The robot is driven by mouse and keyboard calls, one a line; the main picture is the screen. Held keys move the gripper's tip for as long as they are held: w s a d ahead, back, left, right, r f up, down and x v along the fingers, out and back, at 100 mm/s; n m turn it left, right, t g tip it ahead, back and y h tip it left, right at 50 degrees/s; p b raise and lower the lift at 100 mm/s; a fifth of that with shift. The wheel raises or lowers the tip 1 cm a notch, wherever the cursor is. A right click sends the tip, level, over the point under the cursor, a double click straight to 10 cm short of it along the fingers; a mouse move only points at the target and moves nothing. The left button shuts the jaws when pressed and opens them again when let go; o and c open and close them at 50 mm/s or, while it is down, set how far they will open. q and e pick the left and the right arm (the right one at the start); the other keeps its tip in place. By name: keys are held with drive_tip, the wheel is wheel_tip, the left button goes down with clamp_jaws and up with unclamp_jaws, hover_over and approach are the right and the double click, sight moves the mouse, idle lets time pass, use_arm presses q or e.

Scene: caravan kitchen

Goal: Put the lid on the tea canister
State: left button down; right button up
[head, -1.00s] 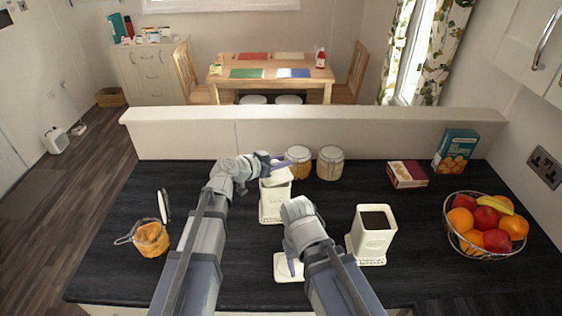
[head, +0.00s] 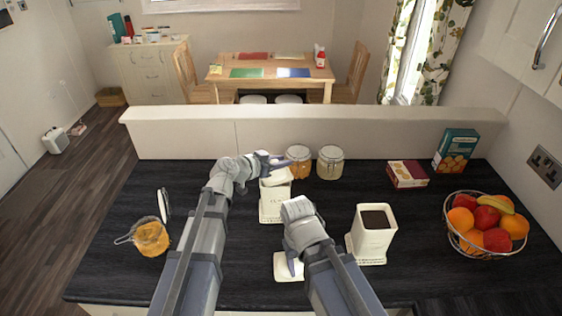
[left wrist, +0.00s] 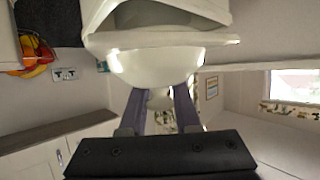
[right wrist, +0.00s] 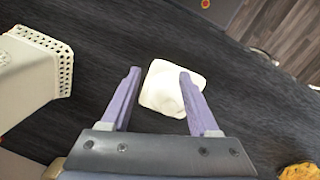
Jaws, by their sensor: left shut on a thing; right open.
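A cream canister (head: 272,208) stands upright on the dark counter; its lettering is too small to read. My left gripper (head: 270,164) is shut on the knob of a cream lid (head: 277,178) at the canister's top. In the left wrist view the lid (left wrist: 155,65) is against or very near the canister (left wrist: 108,12); I cannot tell if it is seated. A second cream canister (head: 373,240), open with dark brown contents, stands to the right. Another cream lid (head: 286,270) lies on the counter. My right gripper (right wrist: 158,75) is open above that lid (right wrist: 165,88).
Two glass jars (head: 299,160) (head: 330,162) stand behind the canister. An open orange jar (head: 151,238) is at the left. A fruit basket (head: 455,236) and two boxes (head: 407,174) (head: 455,150) are at the right. A low ledge (head: 200,140) runs along the back.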

use_arm(q)
drive_tip(key=shift+f+b, duration=0.6)
drive_tip(key=shift+b, duration=0.05)
use_arm(e)
drive_tip(key=shift+f, duration=0.65)
use_arm(q)
drive_tip(key=c, duration=0.9)
unclamp_jaws()
use_arm(e)
drive_tip(key=shift+r, duration=0.1)
use_arm(q)
drive_tip(key=shift+r, duration=0.1)
drive_tip(key=shift+p+v, duration=2.2)
drive_tip(key=shift+v, duration=3.3)
use_arm(e)
drive_tip(key=shift+r, duration=2.1)
use_arm(q)
drive_tip(key=shift+s, duration=0.1)
